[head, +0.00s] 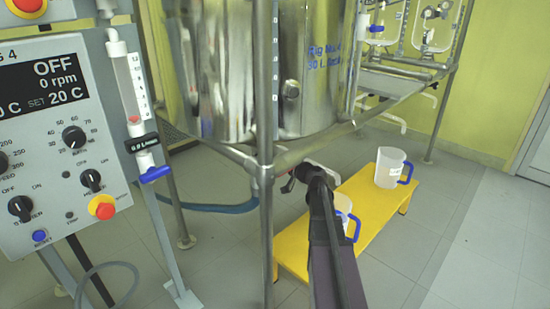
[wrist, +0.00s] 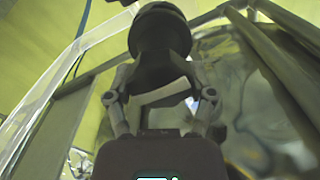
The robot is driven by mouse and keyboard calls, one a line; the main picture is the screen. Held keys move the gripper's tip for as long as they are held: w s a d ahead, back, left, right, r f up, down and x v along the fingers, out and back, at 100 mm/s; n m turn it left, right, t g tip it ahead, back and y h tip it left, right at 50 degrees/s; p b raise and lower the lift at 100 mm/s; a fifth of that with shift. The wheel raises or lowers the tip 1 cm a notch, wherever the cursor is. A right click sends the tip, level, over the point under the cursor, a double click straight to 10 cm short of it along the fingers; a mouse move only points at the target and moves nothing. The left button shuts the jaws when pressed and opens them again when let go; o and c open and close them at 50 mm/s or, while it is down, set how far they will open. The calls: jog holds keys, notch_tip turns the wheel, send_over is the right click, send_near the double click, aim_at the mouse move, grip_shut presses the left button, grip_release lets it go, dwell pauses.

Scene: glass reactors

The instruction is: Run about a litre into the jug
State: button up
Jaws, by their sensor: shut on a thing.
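A clear jug with a blue handle (head: 343,205) stands on the yellow bench (head: 372,215), partly hidden behind my arm. A second jug with a blue handle and a white label (head: 391,168) stands farther back on the bench. My gripper (head: 300,173) is beneath the steel vessel (head: 215,75), at its lower frame, above and left of the near jug. In the wrist view, my gripper (wrist: 163,98) is shut on a pale valve handle (wrist: 160,92) below a dark round body (wrist: 160,35). The valve outlet and any liquid stream cannot be made out.
A control panel (head: 60,140) reading OFF, 0 rpm stands at left, beside a flow meter with a blue tap (head: 155,173). A frame post (head: 265,150) rises close to my gripper. A blue hose (head: 225,208) runs low behind. The floor at right is clear.

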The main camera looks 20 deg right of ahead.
jog(key=shift+w, duration=0.1)
jog(key=o, duration=1.1)
jog(key=shift+s, duration=0.2)
jog(key=v, duration=0.7)
